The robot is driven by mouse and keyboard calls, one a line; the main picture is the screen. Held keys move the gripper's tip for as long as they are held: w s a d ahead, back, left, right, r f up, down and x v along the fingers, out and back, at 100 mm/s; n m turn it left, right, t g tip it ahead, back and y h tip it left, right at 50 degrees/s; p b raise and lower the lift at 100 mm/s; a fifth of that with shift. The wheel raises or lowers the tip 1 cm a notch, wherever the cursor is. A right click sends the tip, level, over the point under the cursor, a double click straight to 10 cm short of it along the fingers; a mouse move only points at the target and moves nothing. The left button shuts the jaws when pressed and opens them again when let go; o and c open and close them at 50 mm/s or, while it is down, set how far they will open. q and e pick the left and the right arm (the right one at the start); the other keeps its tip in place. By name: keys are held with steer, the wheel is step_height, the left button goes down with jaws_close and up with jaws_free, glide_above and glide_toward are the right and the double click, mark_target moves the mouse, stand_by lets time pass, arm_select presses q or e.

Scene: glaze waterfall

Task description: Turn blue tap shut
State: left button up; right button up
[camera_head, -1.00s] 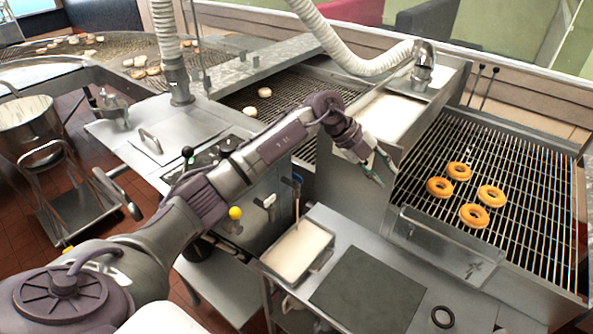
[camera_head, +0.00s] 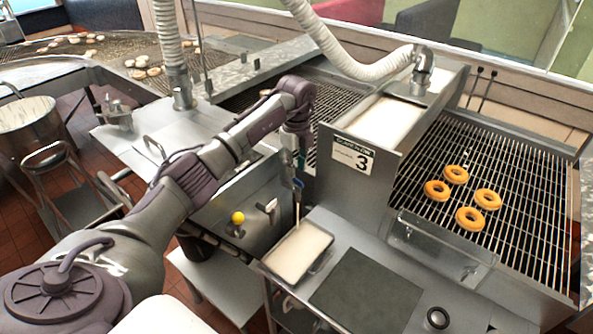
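A small dark bluish lever (camera_head: 298,192), which looks like the blue tap, is on the steel cabinet's right side, above the white-filled tray (camera_head: 322,272). A thin pale line runs from it down to the tray; I cannot tell whether it is a stream or a rod. My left gripper (camera_head: 293,172) points down at the lever, from just above. Its fingers are small and overlap the lever, so contact and finger opening are unclear. My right gripper is out of view.
A yellow knob (camera_head: 237,217) and a pale lever (camera_head: 268,207) are on the cabinet left of the tap. A steel tank with a "3" sign (camera_head: 352,157) stands close on the right. Several doughnuts (camera_head: 457,173) lie on the wire rack. A dark mat (camera_head: 367,292) is in front.

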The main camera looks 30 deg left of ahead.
mark_target(298, 183)
arm_select(q)
steer(key=shift+f+p, duration=0.4)
steer(key=shift+f, duration=1.55)
jaws_close()
